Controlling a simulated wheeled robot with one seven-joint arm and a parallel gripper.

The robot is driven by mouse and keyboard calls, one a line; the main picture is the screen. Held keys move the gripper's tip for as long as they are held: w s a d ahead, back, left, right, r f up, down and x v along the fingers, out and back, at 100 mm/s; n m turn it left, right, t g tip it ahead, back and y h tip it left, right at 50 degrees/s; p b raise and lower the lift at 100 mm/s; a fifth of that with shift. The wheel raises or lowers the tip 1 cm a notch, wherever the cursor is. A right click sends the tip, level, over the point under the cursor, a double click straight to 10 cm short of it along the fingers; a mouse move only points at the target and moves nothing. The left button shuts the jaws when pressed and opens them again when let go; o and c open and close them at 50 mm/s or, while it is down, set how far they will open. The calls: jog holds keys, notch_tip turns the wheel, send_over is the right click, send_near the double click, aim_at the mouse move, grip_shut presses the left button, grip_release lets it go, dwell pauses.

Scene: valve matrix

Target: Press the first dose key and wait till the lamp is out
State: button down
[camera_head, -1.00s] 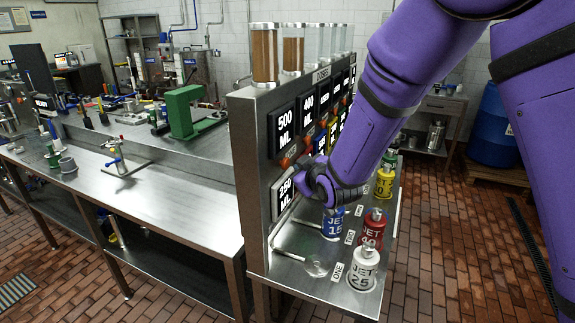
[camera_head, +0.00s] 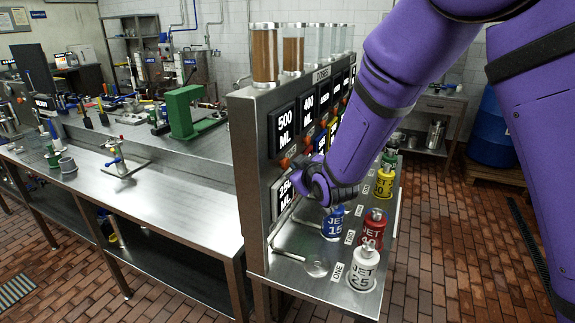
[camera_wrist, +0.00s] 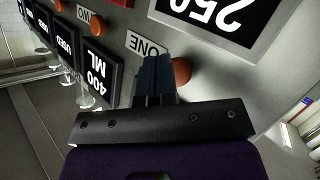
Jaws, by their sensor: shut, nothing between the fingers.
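My gripper (camera_wrist: 157,66) is shut and empty, its dark fingertips pointing at the steel dosing panel. In the wrist view an orange round key (camera_wrist: 181,71) shows just right of the fingertips, partly covered by them. The plate marked ONE (camera_wrist: 143,44) is just left of it, upside down. I cannot tell whether the fingertips touch the key. In the head view my gripper (camera_head: 296,170) is at the panel front, between the 500 ML display (camera_head: 284,130) and the partly covered 250 ML display (camera_head: 282,199). I cannot make out a lamp.
On the shelf below stand a blue JET 15 can (camera_head: 333,226), a red can (camera_head: 372,232) and a white JET 25 can (camera_head: 364,270), close under my arm. A glass dish (camera_head: 315,266) sits at the front. More orange keys (camera_wrist: 97,24) line the panel.

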jog(key=shift+w+a, duration=0.15)
jog(key=shift+a, duration=0.35)
dwell(0.7)
jog(key=shift+d, duration=0.15)
jog(key=shift+s+d, duration=0.3)
jog(key=shift+d, duration=0.4)
jog(key=shift+s+d, duration=0.3)
jog(key=shift+d, duration=0.5)
jog(key=shift+s+d, duration=0.25)
jog(key=shift+d, duration=0.5)
jog(key=shift+s+d, duration=0.3)
jog(key=shift+d, duration=0.5)
